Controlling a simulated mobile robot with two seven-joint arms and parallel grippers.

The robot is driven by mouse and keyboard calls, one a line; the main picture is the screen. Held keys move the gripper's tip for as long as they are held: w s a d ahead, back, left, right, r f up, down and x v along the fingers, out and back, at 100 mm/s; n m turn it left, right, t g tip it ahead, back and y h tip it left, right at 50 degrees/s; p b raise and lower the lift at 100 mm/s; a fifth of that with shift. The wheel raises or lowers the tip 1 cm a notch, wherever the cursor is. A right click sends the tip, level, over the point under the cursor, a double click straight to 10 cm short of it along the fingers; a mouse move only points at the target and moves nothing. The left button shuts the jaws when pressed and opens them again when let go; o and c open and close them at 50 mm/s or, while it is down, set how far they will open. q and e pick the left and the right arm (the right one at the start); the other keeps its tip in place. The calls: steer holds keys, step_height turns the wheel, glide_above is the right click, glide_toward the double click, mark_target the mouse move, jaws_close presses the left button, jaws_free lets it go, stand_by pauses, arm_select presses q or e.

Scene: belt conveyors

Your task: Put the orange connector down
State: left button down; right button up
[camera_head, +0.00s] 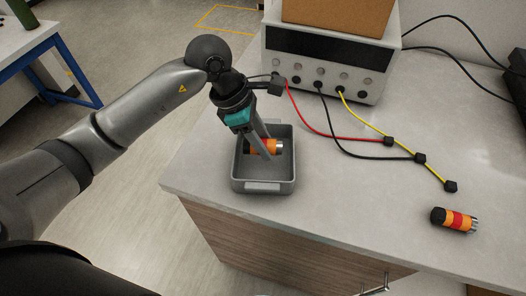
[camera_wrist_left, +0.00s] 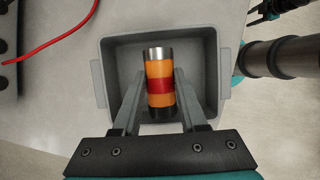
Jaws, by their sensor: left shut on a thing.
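My left gripper (camera_head: 267,155) reaches down into the grey tray (camera_head: 263,187) and is shut on an orange connector (camera_head: 252,146). The connector has orange bands, a red middle band, a black end and a metal end. In the left wrist view the connector (camera_wrist_left: 159,68) lies between the two fingers, inside the tray walls (camera_wrist_left: 222,75). I cannot tell whether it touches the tray floor. Part of what looks like my right gripper (camera_wrist_left: 262,14) shows at the top right of the left wrist view. Its jaws are unclear.
A similar orange and red connector (camera_head: 455,220) lies on the worktop (camera_head: 340,205) at the right. A power supply (camera_head: 330,60) with a cardboard box (camera_head: 338,14) on top stands behind the tray. Red, black and yellow cables run rightward across the worktop. The tray stands near the front-left edge.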

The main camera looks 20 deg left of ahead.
mark_target(263, 163)
arm_select(q)
steer(key=shift+f, duration=2.15)
steer(key=shift+f, duration=0.15)
steer(key=shift+c, duration=2.2)
jaws_free()
steer(key=shift+r, duration=0.2)
steer(key=v, duration=1.2)
steer(key=shift+f, duration=0.1)
